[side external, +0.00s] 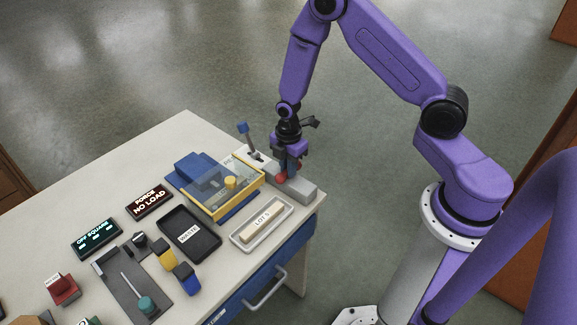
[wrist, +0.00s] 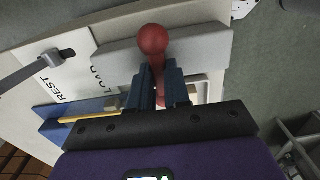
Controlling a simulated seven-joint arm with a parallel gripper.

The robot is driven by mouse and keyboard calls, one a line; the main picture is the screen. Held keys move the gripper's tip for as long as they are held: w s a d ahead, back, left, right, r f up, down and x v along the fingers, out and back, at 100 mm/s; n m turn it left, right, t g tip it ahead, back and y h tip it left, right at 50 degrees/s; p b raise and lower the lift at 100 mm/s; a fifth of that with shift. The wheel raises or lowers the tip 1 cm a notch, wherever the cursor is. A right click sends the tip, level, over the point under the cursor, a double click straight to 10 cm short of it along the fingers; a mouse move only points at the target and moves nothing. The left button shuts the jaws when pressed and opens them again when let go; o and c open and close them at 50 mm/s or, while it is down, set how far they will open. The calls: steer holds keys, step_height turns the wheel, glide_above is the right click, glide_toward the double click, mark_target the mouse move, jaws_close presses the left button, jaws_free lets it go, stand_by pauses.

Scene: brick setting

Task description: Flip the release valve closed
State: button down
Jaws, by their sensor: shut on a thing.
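The release valve shows as a red lever with a round ball knob (wrist: 152,40) in the wrist view, on a long grey block (wrist: 200,45). The side view shows a bit of the red knob (side external: 281,178) low at my gripper, above the grey block (side external: 300,189) at the table's far right corner. My gripper (side external: 289,168) points down over the block. In the wrist view its two blue fingers (wrist: 161,88) are shut on the red lever's stem, just below the knob. The fingers hide part of the stem, and I cannot tell the valve's exact angle.
A blue-handled lever (side external: 246,134) stands close left of my gripper; its plate reads REST and LOAD (wrist: 72,76). A clear-lidded yellow-framed box (side external: 222,185) lies beside the block. A tray marked LOT 5 (side external: 262,223) and a black tray (side external: 189,234) sit nearer.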

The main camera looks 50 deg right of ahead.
steer(key=c, duration=1.1)
jaws_free()
step_height(320, 180, up, 18)
steer(key=shift+f, duration=0.25)
